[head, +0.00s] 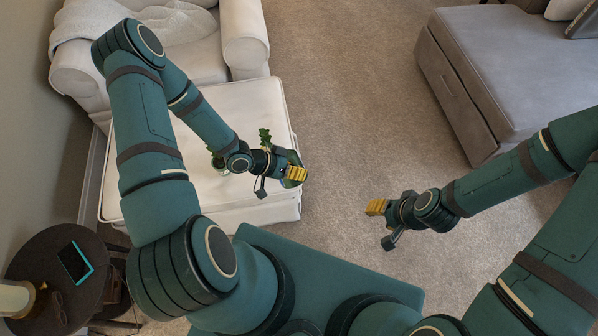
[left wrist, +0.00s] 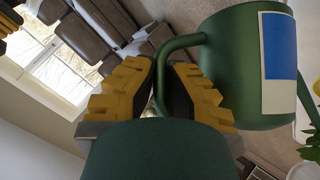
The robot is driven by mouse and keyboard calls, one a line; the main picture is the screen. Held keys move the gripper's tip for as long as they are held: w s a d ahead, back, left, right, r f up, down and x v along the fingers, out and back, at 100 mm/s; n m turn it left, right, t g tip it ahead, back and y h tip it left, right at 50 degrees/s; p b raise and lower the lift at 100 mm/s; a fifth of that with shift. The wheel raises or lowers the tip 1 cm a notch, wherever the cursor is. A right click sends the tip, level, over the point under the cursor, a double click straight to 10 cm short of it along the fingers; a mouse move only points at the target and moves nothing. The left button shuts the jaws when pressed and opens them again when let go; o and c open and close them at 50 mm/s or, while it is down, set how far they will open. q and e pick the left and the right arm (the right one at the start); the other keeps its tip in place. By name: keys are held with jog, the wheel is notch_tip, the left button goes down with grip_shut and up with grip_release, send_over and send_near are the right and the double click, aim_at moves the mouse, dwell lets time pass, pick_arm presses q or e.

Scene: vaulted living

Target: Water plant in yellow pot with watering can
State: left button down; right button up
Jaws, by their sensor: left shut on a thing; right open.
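A green watering can (left wrist: 235,75) with a white and blue label fills the right of the left wrist view, tilted in that picture. My left gripper (left wrist: 165,95) is shut on its handle. In the head view my left gripper (head: 296,173) is over the right side of the white ottoman, and the can (head: 288,155) is mostly hidden behind it. Green plant leaves (head: 265,137) show just behind the left wrist, and leaves (left wrist: 312,145) show at the right edge of the left wrist view. My right gripper (head: 377,207) is open and empty above the carpet.
The white ottoman (head: 245,97) stands before a cream armchair (head: 245,40). A grey sofa (head: 500,70) is at the upper right. A dark round side table (head: 40,255) with a tablet (head: 75,262) is at the lower left. Carpet (head: 345,90) between them is clear.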

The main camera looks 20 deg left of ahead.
pick_arm(q)
jog(key=shift+w+a+r+h+p, duration=0.15)
jog(key=shift+a+r+p, duration=0.05)
jog(key=shift+r+p, duration=0.3)
jog(key=shift+w+a+r+h+p, duration=0.2)
jog(key=shift+r+p, duration=0.15)
jog(key=shift+r, duration=0.15)
jog(key=shift+f, duration=0.1)
jog(key=shift+s+d+f+b, duration=0.2)
jog(key=shift+d+f+b, duration=0.1)
jog(key=shift+f+b, duration=0.3)
jog(key=s+d+f+m+t+y+b, duration=0.3)
jog(key=d+f+y+b, duration=0.3)
jog(key=f, duration=0.4)
jog(key=shift+s+d+f+m+t+y+b, duration=0.2)
jog(key=shift+s+f+m+t+y+b, duration=0.15)
jog(key=shift+s, duration=0.55)
